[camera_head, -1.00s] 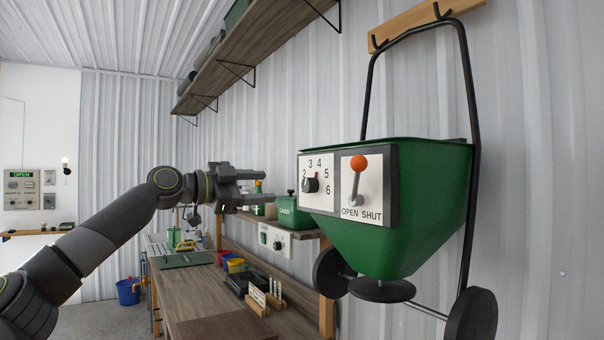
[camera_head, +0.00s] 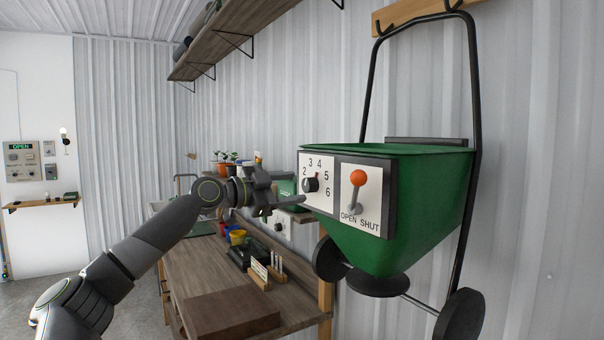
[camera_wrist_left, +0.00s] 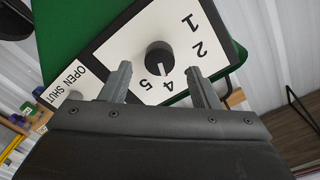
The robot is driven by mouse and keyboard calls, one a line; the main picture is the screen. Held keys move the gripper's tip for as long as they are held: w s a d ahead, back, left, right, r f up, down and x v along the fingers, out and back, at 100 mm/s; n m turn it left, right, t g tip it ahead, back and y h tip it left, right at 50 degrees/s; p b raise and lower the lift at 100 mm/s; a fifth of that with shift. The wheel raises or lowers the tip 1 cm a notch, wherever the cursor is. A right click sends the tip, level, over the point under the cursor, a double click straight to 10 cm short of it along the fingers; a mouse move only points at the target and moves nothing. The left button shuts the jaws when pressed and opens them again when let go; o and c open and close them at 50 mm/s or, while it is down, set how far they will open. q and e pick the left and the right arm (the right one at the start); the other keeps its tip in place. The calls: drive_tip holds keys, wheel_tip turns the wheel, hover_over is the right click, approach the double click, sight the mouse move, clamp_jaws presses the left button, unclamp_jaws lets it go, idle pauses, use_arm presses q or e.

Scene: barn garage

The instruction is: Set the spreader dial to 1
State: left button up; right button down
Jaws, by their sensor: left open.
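The green spreader (camera_head: 425,205) hangs on the wall at the right. Its white dial panel (camera_head: 321,202) carries a black round dial (camera_head: 310,184) with numbers around it. In the left wrist view the dial (camera_wrist_left: 159,56) has a pale mark that points toward the 4; the 1 and 2 show to its upper right, and the 3 is hidden. My left gripper (camera_head: 284,196) is open just left of the panel. In the left wrist view its fingers (camera_wrist_left: 160,86) lie either side of the dial's lower part in the picture, with no visible contact. My right gripper is not in view.
An orange-knobbed lever (camera_head: 357,190) marked OPEN SHUT sits right of the dial. Below is a wooden bench (camera_head: 200,265) with a small black rack, wooden blocks and colored pots. A shelf (camera_head: 235,45) runs above. The wall right of the spreader is bare.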

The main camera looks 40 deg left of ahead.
sight(305, 186)
use_arm(q)
drive_tip(key=p+x, duration=0.2)
drive_tip(key=shift+w+r, duration=0.2)
drive_tip(key=shift+w, duration=0.1)
drive_tip(key=shift+w+d+f+p, duration=0.25)
drive_tip(key=shift+w+p, duration=0.15)
drive_tip(key=shift+w, duration=0.15)
drive_tip(key=c, duration=1)
